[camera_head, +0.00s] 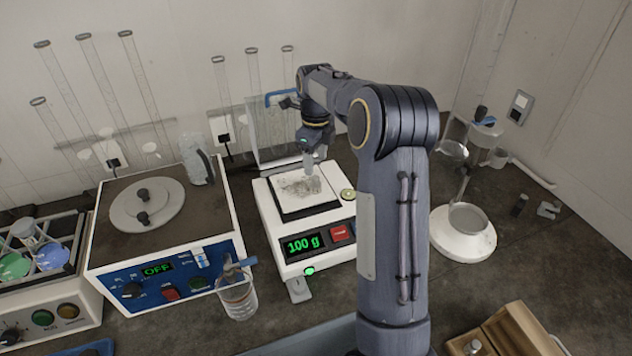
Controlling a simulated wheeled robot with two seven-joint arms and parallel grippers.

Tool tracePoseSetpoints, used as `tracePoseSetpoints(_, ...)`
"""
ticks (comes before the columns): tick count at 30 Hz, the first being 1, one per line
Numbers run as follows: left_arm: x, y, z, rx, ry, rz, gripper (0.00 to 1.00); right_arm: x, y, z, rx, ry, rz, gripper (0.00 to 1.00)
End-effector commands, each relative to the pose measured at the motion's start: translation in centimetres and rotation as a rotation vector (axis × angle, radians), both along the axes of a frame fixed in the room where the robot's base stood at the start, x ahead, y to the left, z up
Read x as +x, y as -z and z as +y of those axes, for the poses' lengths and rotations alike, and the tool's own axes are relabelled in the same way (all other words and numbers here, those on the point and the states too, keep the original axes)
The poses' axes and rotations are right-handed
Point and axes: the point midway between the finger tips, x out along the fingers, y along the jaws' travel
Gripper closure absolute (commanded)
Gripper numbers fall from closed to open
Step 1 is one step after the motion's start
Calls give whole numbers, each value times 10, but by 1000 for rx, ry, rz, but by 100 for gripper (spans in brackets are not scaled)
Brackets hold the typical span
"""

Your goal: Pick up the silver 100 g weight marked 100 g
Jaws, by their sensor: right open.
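The balance (300,247) stands in the middle of the bench, and its green display reads 100 g. A small silver weight (314,185) stands on its pan (305,207); its marking is too small to read. My right gripper (309,168) points down directly over the weight, its jaws open. At this size I cannot tell whether the fingers stand around the weight or just above it. My right arm covers part of the balance's right side. My left gripper is not in view.
A blue-fronted device (165,275) with display OFF stands left of the balance, a glass beaker (238,298) before it. A white stand (463,240) and an open wooden box (515,335) are on the right.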

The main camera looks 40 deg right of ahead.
Motion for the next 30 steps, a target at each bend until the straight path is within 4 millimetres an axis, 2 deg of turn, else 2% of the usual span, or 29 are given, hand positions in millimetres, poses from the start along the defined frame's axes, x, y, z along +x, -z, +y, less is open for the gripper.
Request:
tracePoseSetpoints(18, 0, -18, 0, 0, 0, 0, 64, 5, 74, -5, -3, 25, 7, 46)
tracePoseSetpoints(26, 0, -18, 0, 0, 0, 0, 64, 5, 78, -5, -5, 24, 4, 46)
tracePoseSetpoints(30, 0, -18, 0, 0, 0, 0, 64, 5, 78, -5, -5, 23, 4, 62)
